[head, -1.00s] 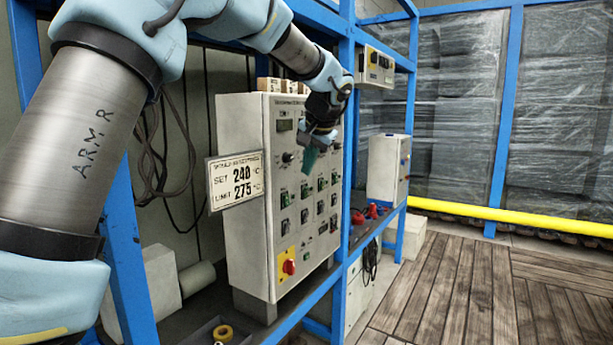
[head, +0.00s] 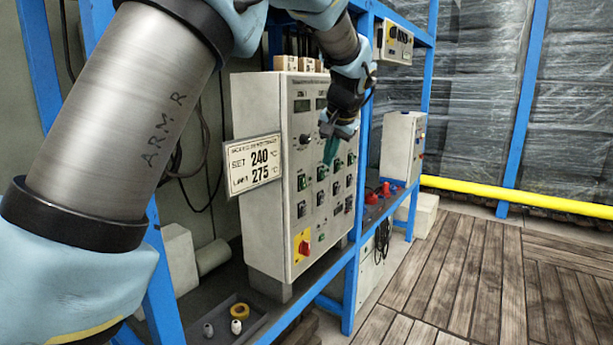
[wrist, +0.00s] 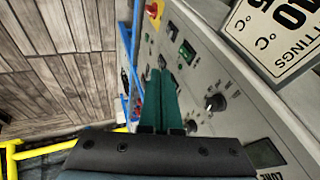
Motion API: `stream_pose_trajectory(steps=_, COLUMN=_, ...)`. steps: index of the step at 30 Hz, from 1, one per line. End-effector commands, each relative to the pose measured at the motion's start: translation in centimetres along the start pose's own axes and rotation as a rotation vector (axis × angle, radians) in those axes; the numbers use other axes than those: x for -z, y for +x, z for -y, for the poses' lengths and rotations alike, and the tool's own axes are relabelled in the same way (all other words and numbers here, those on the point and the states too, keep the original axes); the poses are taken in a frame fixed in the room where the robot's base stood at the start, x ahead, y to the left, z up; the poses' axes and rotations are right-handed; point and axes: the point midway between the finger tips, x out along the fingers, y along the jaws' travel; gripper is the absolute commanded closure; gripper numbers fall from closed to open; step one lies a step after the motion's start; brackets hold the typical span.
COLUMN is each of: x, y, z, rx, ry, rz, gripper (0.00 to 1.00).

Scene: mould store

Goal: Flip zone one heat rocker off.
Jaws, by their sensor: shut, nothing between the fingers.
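The pale grey control cabinet (head: 262,205) stands on the shelf, its front panel bearing knobs, displays and rows of rockers. A left-column rocker with a green face (head: 301,182) sits below the left black knob (head: 304,139). In the wrist view a green rocker (wrist: 187,53) and knob (wrist: 215,102) lie right of my fingers. The rocker labels are too small to read, so I cannot tell which is zone one heat. My gripper (head: 328,160), with teal fingers shut and empty, is in front of the upper panel; its tips (wrist: 161,72) hide part of it. Contact cannot be told.
A settings plaque (head: 253,163) reading 240 and 275 juts from the cabinet's left edge. A red rotary switch on a yellow plate (head: 303,245) is at the bottom. Blue rack posts (head: 357,200) stand close by. The wooden floor (head: 440,280) at right is clear.

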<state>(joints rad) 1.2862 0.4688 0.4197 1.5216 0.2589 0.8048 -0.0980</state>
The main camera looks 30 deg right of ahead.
Motion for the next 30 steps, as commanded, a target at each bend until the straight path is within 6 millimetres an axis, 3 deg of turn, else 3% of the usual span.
stream_pose_trajectory(steps=6, x=0.3, y=-0.7, z=-0.2, rx=-0.001, ry=-0.009, rz=-0.016, gripper=1.0)
stream_pose_trajectory(steps=20, x=0.3, y=-0.4, z=-0.1, rx=0.0, ry=-0.011, rz=-0.016, gripper=1.0)
stream_pose_trajectory(steps=25, x=0.3, y=1.6, z=-0.1, rx=0.001, ry=-0.011, rz=-0.013, gripper=1.0)
stream_pose_trajectory(steps=30, x=0.4, y=5.0, z=0.0, rx=0.001, ry=-0.011, rz=-0.012, gripper=1.0)
